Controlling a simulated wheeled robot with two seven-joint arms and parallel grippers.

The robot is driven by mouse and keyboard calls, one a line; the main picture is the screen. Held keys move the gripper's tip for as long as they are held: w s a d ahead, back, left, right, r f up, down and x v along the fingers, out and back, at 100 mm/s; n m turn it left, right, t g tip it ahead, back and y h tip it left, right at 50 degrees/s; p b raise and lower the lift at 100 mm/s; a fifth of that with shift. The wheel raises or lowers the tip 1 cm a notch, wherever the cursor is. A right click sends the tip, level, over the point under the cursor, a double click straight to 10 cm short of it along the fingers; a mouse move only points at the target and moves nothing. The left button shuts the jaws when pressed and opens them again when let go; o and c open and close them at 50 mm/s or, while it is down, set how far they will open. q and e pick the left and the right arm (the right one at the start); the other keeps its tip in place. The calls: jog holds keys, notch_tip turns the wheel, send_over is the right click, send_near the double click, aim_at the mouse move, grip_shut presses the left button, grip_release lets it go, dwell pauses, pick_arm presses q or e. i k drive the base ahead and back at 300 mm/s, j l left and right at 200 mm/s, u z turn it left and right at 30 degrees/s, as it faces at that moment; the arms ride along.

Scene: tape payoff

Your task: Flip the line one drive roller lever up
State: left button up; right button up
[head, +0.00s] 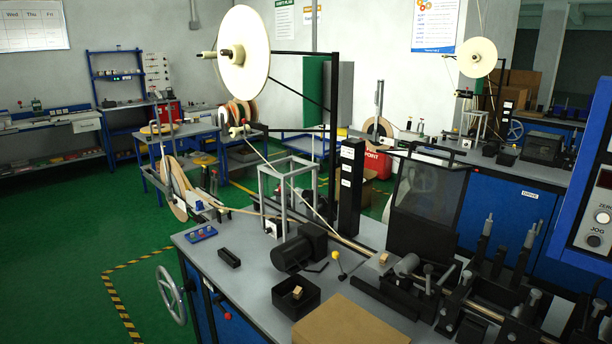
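The near machine stands on a grey-topped bench (235,262). A small lever with a yellow ball knob (336,255) stands beside the black motor (293,254); its lower end is near a pale rod. I cannot tell whether this is the drive roller lever or which way counts as up. Grey cylindrical rollers (406,265) sit on the black mechanism at right, with several upright black posts with grey tops (487,226) behind them. No line label is readable on this machine. Neither of my grippers is in view.
A large cream reel (243,53) hangs on a black frame, with tape running down to the bench. A black open box (296,297) and a cardboard piece (350,322) lie at the front. A handwheel (170,295) juts out left. A blue control panel (597,190) stands right. Green floor is clear at left.

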aim_at(405, 266)
jog(key=l+z, duration=0.25)
jog(key=i+l+z, duration=0.1)
jog(key=z, duration=0.15)
jog(key=k+z, duration=0.35)
jog(key=k, duration=0.15)
